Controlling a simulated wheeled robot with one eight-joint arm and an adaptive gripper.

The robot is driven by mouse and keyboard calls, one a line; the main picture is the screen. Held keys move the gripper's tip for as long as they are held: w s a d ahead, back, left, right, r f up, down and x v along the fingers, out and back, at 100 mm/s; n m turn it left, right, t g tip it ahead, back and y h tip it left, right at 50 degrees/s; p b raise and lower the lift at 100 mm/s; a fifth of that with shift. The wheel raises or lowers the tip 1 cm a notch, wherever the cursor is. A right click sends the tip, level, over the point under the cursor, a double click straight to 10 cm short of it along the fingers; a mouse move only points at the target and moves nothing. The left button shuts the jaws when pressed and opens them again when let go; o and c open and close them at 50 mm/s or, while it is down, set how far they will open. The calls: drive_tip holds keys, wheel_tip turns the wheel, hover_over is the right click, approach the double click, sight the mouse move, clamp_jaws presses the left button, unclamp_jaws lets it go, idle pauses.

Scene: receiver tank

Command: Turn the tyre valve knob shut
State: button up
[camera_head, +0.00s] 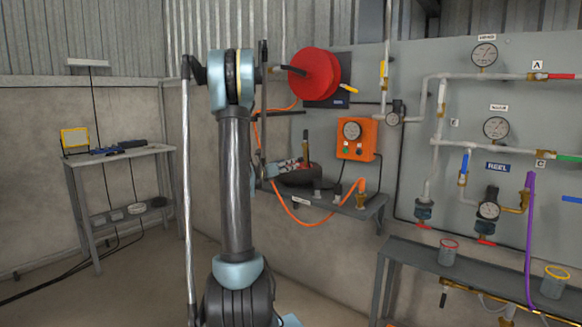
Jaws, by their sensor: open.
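A dark round tyre-like object (303,178) sits on the small wall shelf at centre, with an upright brass and dark fitting (306,150) behind it. An orange hose (300,220) loops below the shelf and rises to a brass fitting (360,197) at the shelf's right end. I cannot tell which fitting carries the tyre valve knob; the labels are too small to read. My gripper (288,166) shows small and partly hidden beyond my upright arm, at the left of the dark round object. It appears open; I cannot tell whether it touches anything.
An orange box (356,139) with a gauge hangs above the shelf, near a red hose reel (315,74). A panel (480,120) of pipes, gauges and coloured handles fills the right. A bench (410,253) stands below it. A metal table (120,156) stands at left.

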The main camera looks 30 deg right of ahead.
drive_tip(key=shift+v, duration=1.3)
